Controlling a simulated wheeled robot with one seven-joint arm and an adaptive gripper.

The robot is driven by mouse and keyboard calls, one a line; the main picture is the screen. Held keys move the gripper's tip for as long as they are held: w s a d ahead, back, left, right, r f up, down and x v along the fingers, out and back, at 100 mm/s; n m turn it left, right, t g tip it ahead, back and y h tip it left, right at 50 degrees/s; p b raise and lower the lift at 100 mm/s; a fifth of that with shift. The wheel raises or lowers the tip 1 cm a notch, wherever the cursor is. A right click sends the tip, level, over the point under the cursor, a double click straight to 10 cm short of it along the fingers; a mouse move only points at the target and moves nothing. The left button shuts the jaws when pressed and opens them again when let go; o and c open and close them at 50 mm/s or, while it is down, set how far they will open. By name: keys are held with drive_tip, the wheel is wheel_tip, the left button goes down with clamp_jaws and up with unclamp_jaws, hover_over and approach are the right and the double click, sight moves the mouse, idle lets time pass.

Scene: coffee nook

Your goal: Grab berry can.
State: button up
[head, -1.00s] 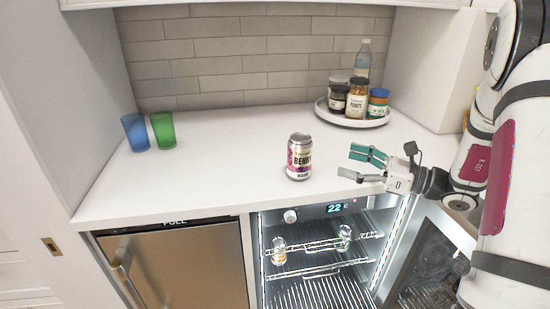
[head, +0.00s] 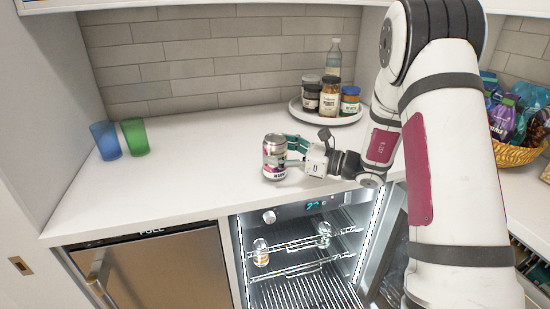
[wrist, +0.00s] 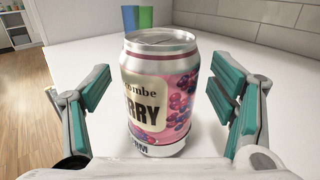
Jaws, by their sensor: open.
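The berry can (head: 274,157) stands upright on the white counter, near its front edge above the fridge. In the wrist view the can (wrist: 160,95) is large and central, with a silver top, berry pictures and a label reading "RRY". My gripper (head: 291,153) is at the can from the right. In the wrist view my open gripper (wrist: 160,105) has one teal-padded finger on each side of the can, with a visible gap on both sides. The far side of the can is hidden.
A blue glass (head: 105,140) and a green glass (head: 135,137) stand at the left of the counter. A round tray (head: 328,118) with jars and a bottle is behind. A snack basket (head: 520,154) is at right.

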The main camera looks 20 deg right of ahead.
drive_tip(key=shift+w+a, duration=0.3)
drive_tip(key=shift+a, duration=0.05)
drive_tip(key=c, duration=1.6)
drive_tip(key=shift+r, duration=0.1)
drive_tip(key=shift+c, duration=0.2)
